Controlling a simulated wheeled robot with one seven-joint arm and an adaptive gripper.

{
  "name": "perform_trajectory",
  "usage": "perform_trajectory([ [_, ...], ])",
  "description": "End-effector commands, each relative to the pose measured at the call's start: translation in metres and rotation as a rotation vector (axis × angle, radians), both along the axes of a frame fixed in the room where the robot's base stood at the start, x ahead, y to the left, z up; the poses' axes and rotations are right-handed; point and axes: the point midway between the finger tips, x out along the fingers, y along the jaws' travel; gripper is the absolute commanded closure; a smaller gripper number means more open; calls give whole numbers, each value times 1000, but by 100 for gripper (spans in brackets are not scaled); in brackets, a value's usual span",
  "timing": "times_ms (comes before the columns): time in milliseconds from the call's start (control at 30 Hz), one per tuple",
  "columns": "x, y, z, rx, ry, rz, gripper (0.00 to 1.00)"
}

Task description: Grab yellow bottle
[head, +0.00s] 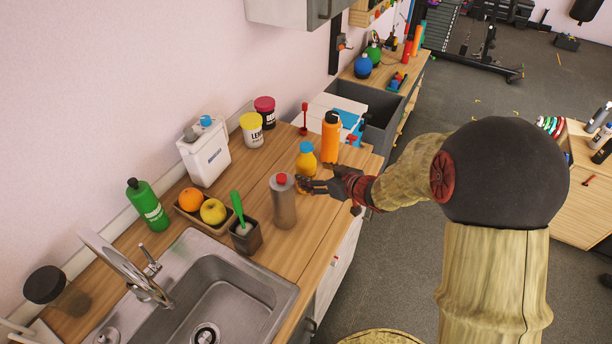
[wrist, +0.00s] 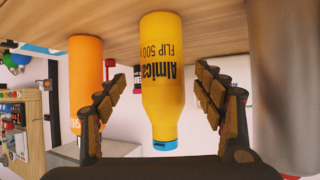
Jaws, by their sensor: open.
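The yellow bottle (head: 306,164) with a blue cap stands upright on the wooden counter in the head view. My gripper (head: 308,186) is open and low over the counter, on the near side of the bottle. The wrist view is upside down. There the yellow bottle (wrist: 162,60) with dark lettering shows between the two open fingers of my gripper (wrist: 160,76), its blue cap pointing down in the picture. The fingers look apart from the bottle on both sides. I cannot tell how deep it sits between them.
An orange bottle (head: 330,138) stands just behind and right of the yellow bottle. A grey bottle with a red cap (head: 283,203) stands close on the left of my gripper. A dark cup with a green brush (head: 245,235), a fruit tray (head: 187,216) and a sink (head: 222,296) lie further left.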

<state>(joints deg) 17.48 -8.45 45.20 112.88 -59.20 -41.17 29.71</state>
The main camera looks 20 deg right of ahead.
Motion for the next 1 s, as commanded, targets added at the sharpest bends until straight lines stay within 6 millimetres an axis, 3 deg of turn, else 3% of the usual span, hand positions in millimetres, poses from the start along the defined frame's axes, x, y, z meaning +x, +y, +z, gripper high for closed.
perform_trajectory([
  [333, 34, 19, -25, -1, 0, 0, 31],
  [633, 38, 20, -25, -1, 0, -2, 31],
  [1000, 38, 20, -25, -1, 0, -2, 51],
])
